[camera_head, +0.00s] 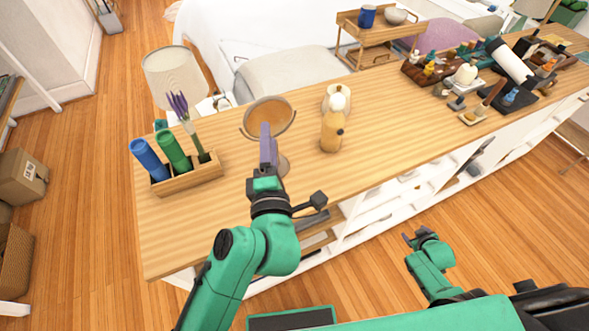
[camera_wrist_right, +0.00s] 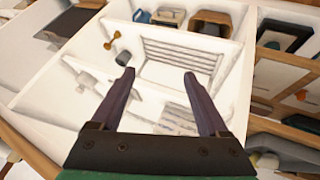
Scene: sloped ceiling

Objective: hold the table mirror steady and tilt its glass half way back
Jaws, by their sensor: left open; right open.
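The table mirror (camera_head: 270,108) stands on the wooden counter, left of its middle. Its round glass reflects a warm tan colour, and part of its stand shows just right of my left gripper. My left gripper (camera_head: 266,145) is in front of the mirror, its purple fingers overlapping the lower glass in the picture. Its fingers line up in this view, and I cannot tell whether they touch the mirror. My right gripper (camera_head: 422,238) is low, off the counter's front side, away from the mirror. In the right wrist view its open, empty fingers (camera_wrist_right: 159,85) point at shelves.
A wooden box (camera_head: 190,180) with blue and green bottles and a lavender stem stands left of the mirror. A tan bottle (camera_head: 332,132) and a cream container (camera_head: 336,98) stand close right. Bare counter lies further right, before cluttered trays (camera_head: 432,78). White shelves (camera_wrist_right: 180,60) are below.

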